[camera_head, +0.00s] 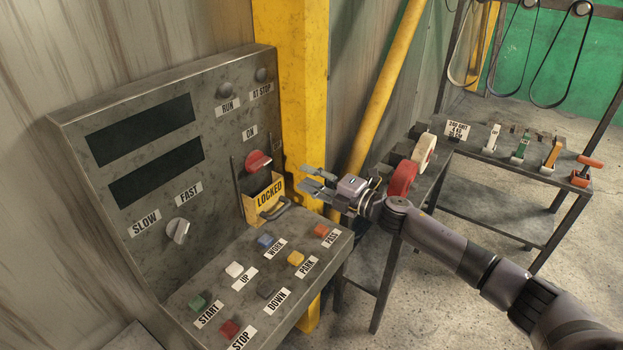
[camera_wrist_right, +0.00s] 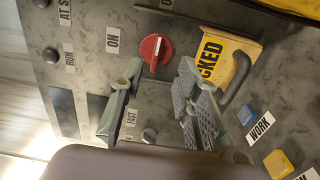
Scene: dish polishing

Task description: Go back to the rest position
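My right gripper (camera_head: 318,184) is in front of the right side of a grey control panel (camera_head: 95,225), close to the red rotary switch (camera_head: 258,161) and the yellow LOCKED box (camera_head: 263,199). Its fingers are spread with nothing between them. In the right wrist view the open fingers (camera_wrist_right: 158,100) face the panel, with the red switch (camera_wrist_right: 154,50) and the LOCKED box (camera_wrist_right: 228,62) beyond them. I cannot tell the exact gap to the panel. My left gripper is in neither view.
A yellow post (camera_head: 295,60) stands behind the panel. A tool bench (camera_head: 500,160) stands farther back, with hanging belts above.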

